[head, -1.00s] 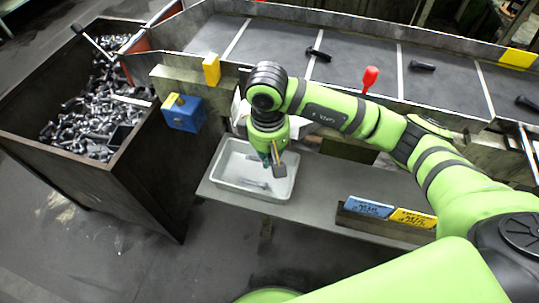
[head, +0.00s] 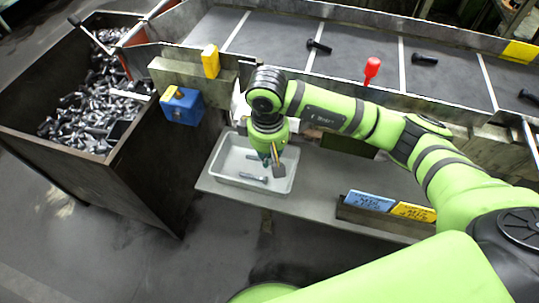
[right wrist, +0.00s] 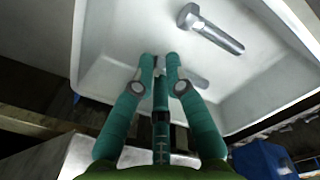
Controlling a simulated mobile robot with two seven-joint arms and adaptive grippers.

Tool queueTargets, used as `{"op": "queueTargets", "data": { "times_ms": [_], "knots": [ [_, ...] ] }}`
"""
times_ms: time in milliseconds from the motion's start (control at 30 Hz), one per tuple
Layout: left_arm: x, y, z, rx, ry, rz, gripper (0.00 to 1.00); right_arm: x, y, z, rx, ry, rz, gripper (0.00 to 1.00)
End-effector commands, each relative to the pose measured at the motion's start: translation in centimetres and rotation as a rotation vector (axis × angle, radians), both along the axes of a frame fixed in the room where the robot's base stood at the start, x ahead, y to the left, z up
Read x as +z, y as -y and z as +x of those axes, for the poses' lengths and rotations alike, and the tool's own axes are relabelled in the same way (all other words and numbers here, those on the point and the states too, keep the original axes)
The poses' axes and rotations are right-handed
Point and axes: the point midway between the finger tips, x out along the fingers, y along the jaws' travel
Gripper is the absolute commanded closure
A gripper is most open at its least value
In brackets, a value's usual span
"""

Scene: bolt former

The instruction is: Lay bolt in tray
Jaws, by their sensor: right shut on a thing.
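The light grey tray (head: 217,172) stands on the bench. One bolt (head: 253,178) lies in it and shows in the right wrist view (right wrist: 212,29), head at the upper left. My right gripper (head: 273,160) points down over the right part of the tray. In the right wrist view its teal fingers (right wrist: 160,62) are close together on a grey bolt (right wrist: 198,81), mostly hidden behind them and low over the tray floor. I cannot tell whether this bolt touches the tray. My left gripper is not in view.
A bin (head: 120,165) full of bolts stands at the left. A conveyor with spaced bolts (head: 424,59) runs behind. Blue and yellow signs (head: 369,201) stand on the bench at right.

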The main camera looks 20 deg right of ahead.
Motion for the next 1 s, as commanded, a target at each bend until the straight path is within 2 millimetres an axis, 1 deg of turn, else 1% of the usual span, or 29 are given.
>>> {"op": "queueTargets", "data": {
  "times_ms": [33,133,167,200,500,667,767,800,833,867,1000],
  "knots": [
    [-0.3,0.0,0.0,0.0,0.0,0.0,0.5,-0.2,0.0,0.0,0.0,0.001,0.0,1.0],
    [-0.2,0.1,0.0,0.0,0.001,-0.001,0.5,-0.1,0.0,0.0,0.0,0.001,0.0,1.0],
    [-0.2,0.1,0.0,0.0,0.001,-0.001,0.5,-0.1,0.0,0.0,0.0,0.0,0.0,0.82],
    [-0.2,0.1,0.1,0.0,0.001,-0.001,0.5,-0.1,0.0,0.0,0.0,0.0,0.0,0.76],
    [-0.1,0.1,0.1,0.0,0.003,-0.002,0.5,-0.1,0.0,0.0,0.0,0.0,0.0,0.76],
    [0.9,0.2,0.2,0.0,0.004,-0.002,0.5,0.7,0.0,0.0,0.0,-0.002,0.001,0.76],
    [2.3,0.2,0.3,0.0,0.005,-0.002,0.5,1.6,0.0,0.0,0.0,-0.002,0.001,0.76],
    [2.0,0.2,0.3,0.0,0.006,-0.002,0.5,1.8,0.0,0.1,0.0,0.003,0.001,0.76],
    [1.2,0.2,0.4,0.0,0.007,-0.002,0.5,2.1,-0.1,0.2,0.001,0.007,0.002,0.76],
    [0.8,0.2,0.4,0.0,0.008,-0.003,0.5,2.7,-0.1,0.2,0.001,0.008,0.002,0.76],
    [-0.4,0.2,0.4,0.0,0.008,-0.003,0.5,5.9,-0.1,0.1,0.002,0.009,0.0,0.76]
  ]
}}
